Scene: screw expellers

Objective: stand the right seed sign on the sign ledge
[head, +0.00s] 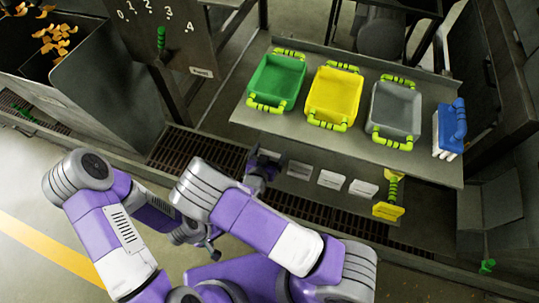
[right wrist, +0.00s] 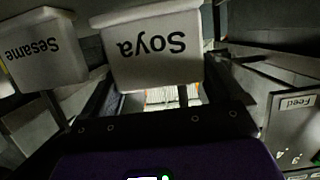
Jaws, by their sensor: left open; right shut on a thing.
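A white sign reading "Soya" (right wrist: 152,48) shows upside down and close in the right wrist view, at the ends of my right fingers. In the head view it is the leftmost white card (head: 270,155). My right gripper (head: 261,168) is shut on it; the fingers' contact is partly hidden. A white "Sesame" sign (right wrist: 42,52) stands beside it in the right wrist view. Several white signs (head: 331,180) stand in a row along the ledge (head: 315,175) below the tray shelf. Whether the Soya sign touches the ledge is hard to tell. My left gripper (head: 211,250) is open and empty, low in the middle.
A yellow piece with a green handle (head: 390,205) is right of the signs. A numbered panel (head: 165,30) with a "Feed" label stands left.

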